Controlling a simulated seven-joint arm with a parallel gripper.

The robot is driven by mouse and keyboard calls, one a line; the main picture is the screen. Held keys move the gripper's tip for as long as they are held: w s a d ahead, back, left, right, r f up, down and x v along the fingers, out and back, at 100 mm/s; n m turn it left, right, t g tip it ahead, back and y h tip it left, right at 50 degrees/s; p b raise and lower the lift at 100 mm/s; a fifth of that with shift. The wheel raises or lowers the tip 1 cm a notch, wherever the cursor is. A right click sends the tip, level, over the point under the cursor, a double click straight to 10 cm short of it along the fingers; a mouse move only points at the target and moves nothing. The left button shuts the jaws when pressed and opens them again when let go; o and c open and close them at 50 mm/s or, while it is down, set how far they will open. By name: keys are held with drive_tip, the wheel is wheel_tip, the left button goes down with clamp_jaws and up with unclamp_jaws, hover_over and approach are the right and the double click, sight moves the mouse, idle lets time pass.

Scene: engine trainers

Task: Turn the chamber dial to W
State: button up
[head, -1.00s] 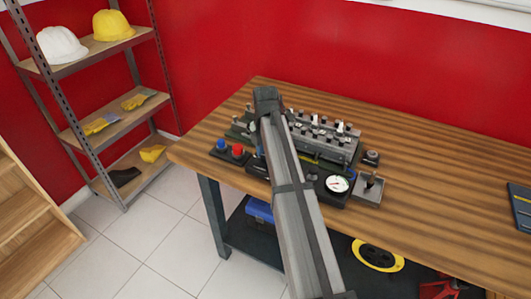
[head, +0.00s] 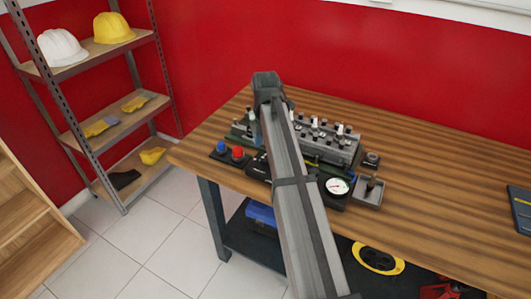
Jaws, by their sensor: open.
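The engine trainer (head: 335,144) stands on the wooden workbench, a grey block with several small upright parts on top. A base with a round white gauge (head: 337,186) is at its front. I cannot make out the chamber dial or its letters; my arm covers part of the trainer's left and front. My gripper (head: 270,103) is at the end of my arm, over the left part of the trainer. Its fingers are mostly hidden, and I cannot see whether they touch anything.
A blue button and a red button (head: 238,152) sit left of the trainer. A small tray with a lever (head: 370,189) is at its right. The workbench (head: 440,190) is clear further right, up to a dark blue book-like item (head: 520,207). A shelf (head: 100,140) with helmets stands at left.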

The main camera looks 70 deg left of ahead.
sight(266, 158)
wheel_tip(266, 158, up, 9)
idle(0.3)
idle(0.5)
